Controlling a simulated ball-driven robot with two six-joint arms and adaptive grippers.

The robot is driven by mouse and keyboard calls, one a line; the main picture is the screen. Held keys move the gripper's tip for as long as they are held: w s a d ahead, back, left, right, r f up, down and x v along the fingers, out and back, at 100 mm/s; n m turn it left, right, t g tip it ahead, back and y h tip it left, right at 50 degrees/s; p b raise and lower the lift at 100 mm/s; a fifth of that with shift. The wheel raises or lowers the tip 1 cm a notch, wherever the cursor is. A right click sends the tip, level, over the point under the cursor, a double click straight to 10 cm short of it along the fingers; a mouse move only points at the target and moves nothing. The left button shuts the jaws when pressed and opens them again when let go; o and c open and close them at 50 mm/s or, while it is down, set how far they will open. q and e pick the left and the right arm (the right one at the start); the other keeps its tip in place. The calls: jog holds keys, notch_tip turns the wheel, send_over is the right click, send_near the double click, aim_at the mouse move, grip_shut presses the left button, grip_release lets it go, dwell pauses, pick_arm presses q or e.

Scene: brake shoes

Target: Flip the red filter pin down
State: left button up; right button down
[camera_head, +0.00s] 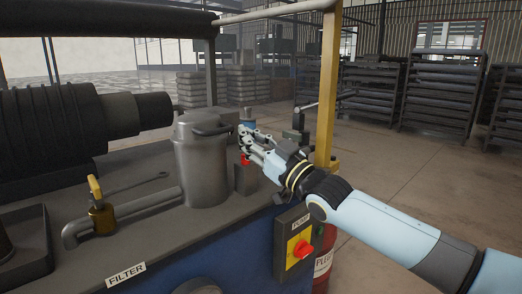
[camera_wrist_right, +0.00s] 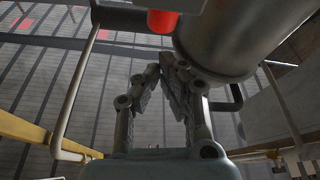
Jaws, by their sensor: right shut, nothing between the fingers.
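The small red pin (camera_head: 244,158) sits on a grey block (camera_head: 245,180) beside the grey filter canister (camera_head: 203,165). In the wrist view the red pin (camera_wrist_right: 162,21) hangs into the picture at the top, next to the canister's rounded body (camera_wrist_right: 235,35). My right gripper (camera_head: 244,139) is right by the pin, just above it in the picture. Its fingertips (camera_wrist_right: 160,66) are closed together with nothing between them. Whether they touch the pin cannot be told. My left gripper is not in view.
A pipe with a yellow-handled valve (camera_head: 96,190) lies left of the canister. A PUMP switch box (camera_head: 298,243) with a red knob is on the bench's front right. A yellow post (camera_head: 328,90) stands behind my right arm. A red drum (camera_head: 324,262) stands below.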

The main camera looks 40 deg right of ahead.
jog(key=shift+d+f, duration=0.15)
jog(key=shift+f, duration=0.5)
jog(key=shift+d+f, duration=0.15)
jog(key=shift+f, duration=0.5)
jog(key=shift+s, duration=0.1)
notch_tip(320, 180, down, 2)
jog(key=shift+f+b, duration=0.15)
jog(key=shift+b, duration=0.7)
notch_tip(320, 180, up, 4)
jog(key=p, duration=0.3)
jog(key=a+p+v, duration=0.1)
jog(key=p+v, duration=0.1)
jog(key=v, duration=0.7)
jog(key=shift+s+d, duration=0.2)
jog(key=shift+s, duration=0.35)
